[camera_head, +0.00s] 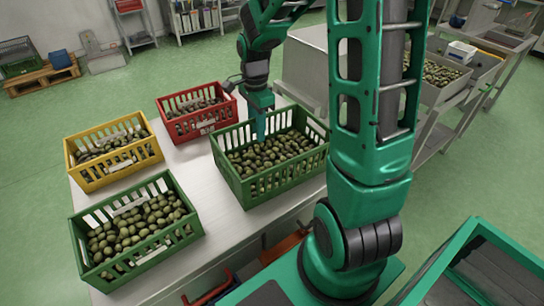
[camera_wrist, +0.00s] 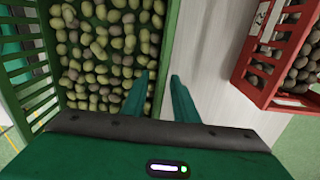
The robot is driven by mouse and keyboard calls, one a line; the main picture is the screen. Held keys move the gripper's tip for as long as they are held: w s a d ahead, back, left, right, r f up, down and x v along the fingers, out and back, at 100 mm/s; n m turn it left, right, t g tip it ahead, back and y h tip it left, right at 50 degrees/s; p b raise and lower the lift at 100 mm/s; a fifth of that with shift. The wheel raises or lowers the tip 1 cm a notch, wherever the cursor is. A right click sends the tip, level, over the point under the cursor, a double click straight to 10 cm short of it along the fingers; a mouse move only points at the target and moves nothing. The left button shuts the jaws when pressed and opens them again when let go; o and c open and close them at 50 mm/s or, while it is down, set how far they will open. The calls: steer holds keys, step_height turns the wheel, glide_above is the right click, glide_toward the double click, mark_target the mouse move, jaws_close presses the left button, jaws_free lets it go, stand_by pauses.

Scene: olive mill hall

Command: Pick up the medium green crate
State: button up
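Two green crates, both full of olives, stand on the pale table. One green crate (camera_head: 241,190) is at the table's right, below my arm; it also shows in the wrist view (camera_wrist: 174,30). The other green crate (camera_head: 151,252) is at the near left. They look close in size, so I cannot tell which is the medium one. My gripper (camera_head: 261,138) is over the right-hand crate's far side. In the wrist view my gripper (camera_wrist: 160,85) is open, one finger over the olives, the other outside the wall. Whether the fingertips are below the rim is unclear.
A red crate (camera_head: 200,128) stands just left of the right-hand green crate, also in the wrist view (camera_wrist: 262,85). A yellow crate (camera_head: 119,168) is further left. The table (camera_head: 200,190) is bare between the crates. A metal machine (camera_head: 305,65) stands behind.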

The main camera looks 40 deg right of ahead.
jaws_close()
stand_by(1.4)
